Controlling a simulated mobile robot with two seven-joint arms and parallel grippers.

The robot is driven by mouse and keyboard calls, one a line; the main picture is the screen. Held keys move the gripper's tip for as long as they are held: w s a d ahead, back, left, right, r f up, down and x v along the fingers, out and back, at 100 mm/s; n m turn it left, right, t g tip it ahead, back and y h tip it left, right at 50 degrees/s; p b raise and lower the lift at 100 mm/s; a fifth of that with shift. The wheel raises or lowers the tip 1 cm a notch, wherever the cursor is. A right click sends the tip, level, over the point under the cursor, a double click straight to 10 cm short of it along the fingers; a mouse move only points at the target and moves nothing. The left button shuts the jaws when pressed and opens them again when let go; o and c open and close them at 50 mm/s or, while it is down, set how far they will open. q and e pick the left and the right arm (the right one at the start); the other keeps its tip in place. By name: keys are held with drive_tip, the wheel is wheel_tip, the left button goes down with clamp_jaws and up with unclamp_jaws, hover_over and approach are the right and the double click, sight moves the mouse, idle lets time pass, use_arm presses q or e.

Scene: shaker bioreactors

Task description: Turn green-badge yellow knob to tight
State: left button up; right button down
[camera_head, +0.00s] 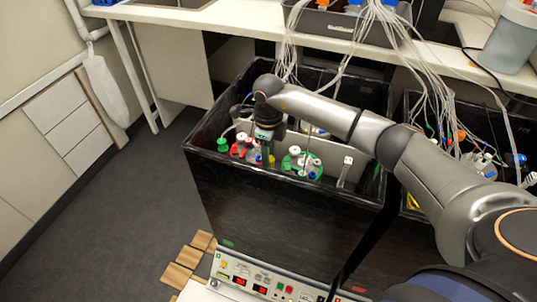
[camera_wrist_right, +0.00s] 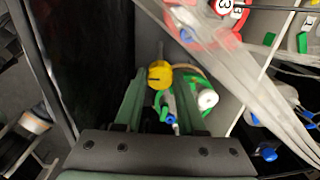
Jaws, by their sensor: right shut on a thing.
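The yellow knob (camera_wrist_right: 160,75) shows in the right wrist view between the tips of my right gripper's two green fingers (camera_wrist_right: 161,84), which are shut on it. Beside it is a green badge or cap (camera_wrist_right: 197,88), partly hidden by a finger, with a white knob (camera_wrist_right: 207,99) and blue parts close by. In the head view my right gripper (camera_head: 267,150) points down into the black shaker box (camera_head: 290,196), near its front wall. A little yellow shows beside the fingers there. The knob's turn angle cannot be read. My left gripper is not in view.
A red-badged vessel (camera_head: 243,148) stands left of the gripper, and a green-capped vessel (camera_head: 300,162) to its right. Pale tubes (camera_head: 345,55) hang from the shelf into the boxes. A control panel (camera_head: 265,280) is below the box front. Another black box stands at the right.

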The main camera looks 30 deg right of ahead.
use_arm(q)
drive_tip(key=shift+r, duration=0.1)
use_arm(e)
drive_tip(key=shift+r+m+p, duration=0.1)
drive_tip(key=shift+m+p, duration=0.2)
drive_tip(key=shift+m, duration=0.8)
drive_tip(key=m+p, duration=0.1)
drive_tip(key=m, duration=0.2)
drive_tip(key=shift+m, duration=0.3)
drive_tip(key=m+p, duration=0.1)
drive_tip(key=m, duration=0.3)
drive_tip(key=shift+p, duration=0.3)
drive_tip(key=m+p, duration=0.1)
drive_tip(key=m, duration=0.3)
drive_tip(key=shift+p, duration=0.3)
drive_tip(key=m+p, duration=0.1)
drive_tip(key=m, duration=0.2)
drive_tip(key=shift+m+p, duration=0.35)
drive_tip(key=shift+m, duration=0.05)
drive_tip(key=m+p, duration=0.2)
drive_tip(key=m, duration=0.2)
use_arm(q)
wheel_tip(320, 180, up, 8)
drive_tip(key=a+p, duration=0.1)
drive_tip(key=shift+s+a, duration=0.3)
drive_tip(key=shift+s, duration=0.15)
use_arm(e)
drive_tip(key=shift+m, duration=1.2)
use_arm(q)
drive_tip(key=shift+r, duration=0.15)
